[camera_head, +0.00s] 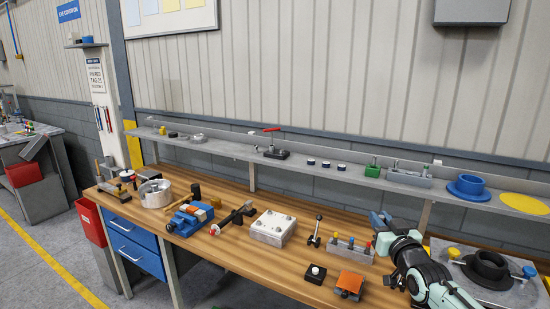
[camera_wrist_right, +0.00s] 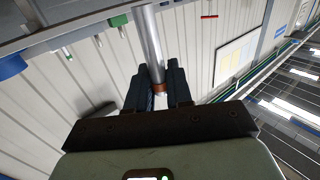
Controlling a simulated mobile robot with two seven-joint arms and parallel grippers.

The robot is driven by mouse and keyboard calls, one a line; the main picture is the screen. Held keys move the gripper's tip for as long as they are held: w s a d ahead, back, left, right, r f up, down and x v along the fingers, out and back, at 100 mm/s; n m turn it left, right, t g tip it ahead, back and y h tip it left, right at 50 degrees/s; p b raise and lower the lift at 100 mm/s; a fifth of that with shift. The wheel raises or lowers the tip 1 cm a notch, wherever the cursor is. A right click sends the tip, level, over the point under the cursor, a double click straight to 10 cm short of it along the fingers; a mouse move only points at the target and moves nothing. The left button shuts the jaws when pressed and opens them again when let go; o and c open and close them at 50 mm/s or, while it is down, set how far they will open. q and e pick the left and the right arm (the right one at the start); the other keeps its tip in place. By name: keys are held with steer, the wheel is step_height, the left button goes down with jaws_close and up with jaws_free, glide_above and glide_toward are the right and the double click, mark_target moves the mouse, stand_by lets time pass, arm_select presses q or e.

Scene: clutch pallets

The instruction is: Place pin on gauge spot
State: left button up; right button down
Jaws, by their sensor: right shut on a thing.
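My right gripper (camera_head: 380,224) is above the right part of the workbench, in front of the wall shelf. In the right wrist view its dark fingers (camera_wrist_right: 160,88) are shut on a smooth silver pin (camera_wrist_right: 152,40) with a copper-coloured collar at its base. The pin sticks out beyond the fingertips; in the head view I cannot make it out clearly. A flat yellow round spot (camera_head: 525,203) lies bare on the right end of the shelf; I cannot tell whether this is the gauge spot. My left gripper is not in view.
A blue flanged ring (camera_head: 468,188) stands on the shelf beside the yellow spot. A grey block with coloured knobs (camera_head: 350,250) and an orange-topped block (camera_head: 349,284) are near my right arm. A black hub (camera_head: 487,267) sits on a grey plate at right.

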steer(key=s+a+f, duration=0.2)
steer(key=a+f, duration=0.2)
steer(key=f, duration=0.8)
steer(key=s+a+f, duration=0.3)
steer(key=a+f, duration=0.1)
steer(key=f, duration=0.8)
steer(key=s+a+f+m+h, duration=0.1)
steer(key=s+f, duration=1.3)
steer(key=shift+s+a+f+h, duration=0.15)
steer(key=shift+s+h, duration=0.15)
